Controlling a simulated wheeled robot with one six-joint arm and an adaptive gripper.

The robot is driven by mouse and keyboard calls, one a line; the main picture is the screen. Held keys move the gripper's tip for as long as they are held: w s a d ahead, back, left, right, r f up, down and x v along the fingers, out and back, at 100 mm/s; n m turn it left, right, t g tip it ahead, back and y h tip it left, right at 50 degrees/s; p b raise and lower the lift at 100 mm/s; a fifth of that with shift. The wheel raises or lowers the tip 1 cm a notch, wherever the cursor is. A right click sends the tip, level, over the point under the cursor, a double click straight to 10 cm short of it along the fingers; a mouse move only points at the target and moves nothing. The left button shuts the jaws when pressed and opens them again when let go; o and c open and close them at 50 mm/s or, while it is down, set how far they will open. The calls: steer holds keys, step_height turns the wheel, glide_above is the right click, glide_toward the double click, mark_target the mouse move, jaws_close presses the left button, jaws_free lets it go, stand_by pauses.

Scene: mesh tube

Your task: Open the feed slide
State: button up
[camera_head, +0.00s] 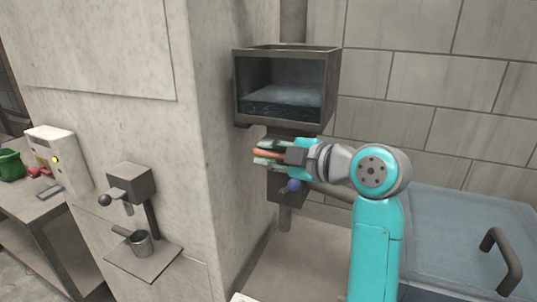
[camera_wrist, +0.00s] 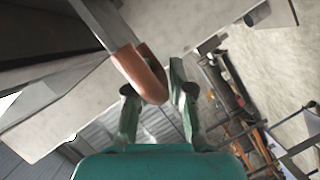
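The feed slide shows in the wrist view as a flat grey bar with a rounded copper-coloured handle (camera_wrist: 143,75) at its end. In the head view the handle (camera_head: 268,154) sits under a dark hopper box (camera_head: 239,90) with a glass front. My gripper (camera_head: 266,154) reaches in from the right, its green fingers above and below the handle. In the wrist view the fingers of my gripper (camera_wrist: 155,95) stand on both sides of the handle's end. Whether both pads touch it I cannot tell. The slide's inner end is hidden.
A blue ball knob (camera_head: 293,185) is just below my gripper. A stone pillar (camera_head: 222,150) stands close on the left, bearing a small dispenser (camera_head: 131,184) with a cup. A glass-lidded case (camera_head: 460,225) with a dark handle is at right.

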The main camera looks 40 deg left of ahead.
jaws_close()
steer(key=s, duration=0.2)
steer(key=s+d, duration=0.1)
steer(key=s, duration=0.1)
steer(key=shift+s, duration=0.15)
steer(key=o, duration=0.6)
jaws_free()
steer(key=shift+d, duration=0.1)
steer(key=v, duration=1.1)
steer(key=shift+d, duration=0.4)
steer(key=shift+r, duration=0.15)
